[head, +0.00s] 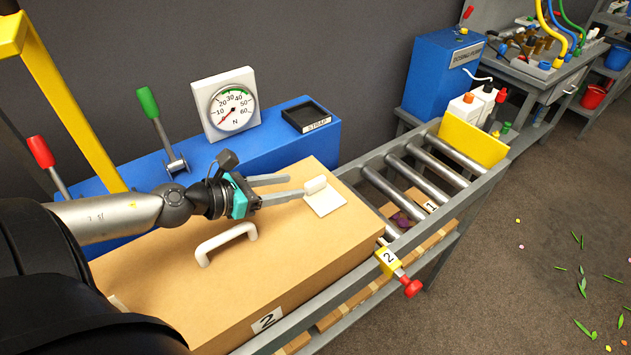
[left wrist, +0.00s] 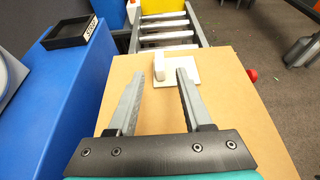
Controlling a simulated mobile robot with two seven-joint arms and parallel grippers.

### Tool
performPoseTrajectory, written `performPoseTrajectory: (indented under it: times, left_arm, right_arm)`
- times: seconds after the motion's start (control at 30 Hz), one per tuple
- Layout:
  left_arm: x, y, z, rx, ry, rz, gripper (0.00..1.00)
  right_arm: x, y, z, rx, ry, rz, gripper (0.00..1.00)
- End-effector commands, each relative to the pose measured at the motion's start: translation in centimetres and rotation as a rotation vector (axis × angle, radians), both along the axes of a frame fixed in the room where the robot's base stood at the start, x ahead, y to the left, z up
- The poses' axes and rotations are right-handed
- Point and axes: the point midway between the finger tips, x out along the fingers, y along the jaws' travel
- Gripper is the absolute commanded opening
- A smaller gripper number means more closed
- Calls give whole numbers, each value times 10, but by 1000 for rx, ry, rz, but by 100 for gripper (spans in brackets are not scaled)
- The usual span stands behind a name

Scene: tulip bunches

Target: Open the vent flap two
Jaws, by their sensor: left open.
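The cardboard box labelled 2 (head: 340,240) lies on the roller frame, with a white handle (head: 226,242) on its top. The vent flap (head: 327,203) is a small white plate near the far end of the top, with a raised tab (head: 315,186) at one edge; it looks flat. The flap also shows in the left wrist view (left wrist: 184,74). My left gripper (head: 294,186) is open just short of the tab, its fingers pointing at it. In the left wrist view the tab (left wrist: 158,66) lies between and beyond the fingertips (left wrist: 160,77). My right gripper is not in view.
A blue bench (head: 285,140) with a dial gauge (head: 232,105), levers and a black tray (head: 306,117) runs behind the box. Rollers (head: 425,173) lie beyond the box, with a yellow stop plate (head: 472,142). A red-knobbed plunger (head: 412,288) sticks out at the frame's near side.

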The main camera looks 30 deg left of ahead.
Motion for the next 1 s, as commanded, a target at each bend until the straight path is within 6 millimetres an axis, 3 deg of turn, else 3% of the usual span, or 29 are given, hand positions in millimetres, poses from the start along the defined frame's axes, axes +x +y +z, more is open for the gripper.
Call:
performPoseTrajectory:
  times: [1.0]
  left_arm:
    - [58,-22,-24,0,-2,5,50]
  right_arm:
    - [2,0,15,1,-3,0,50]
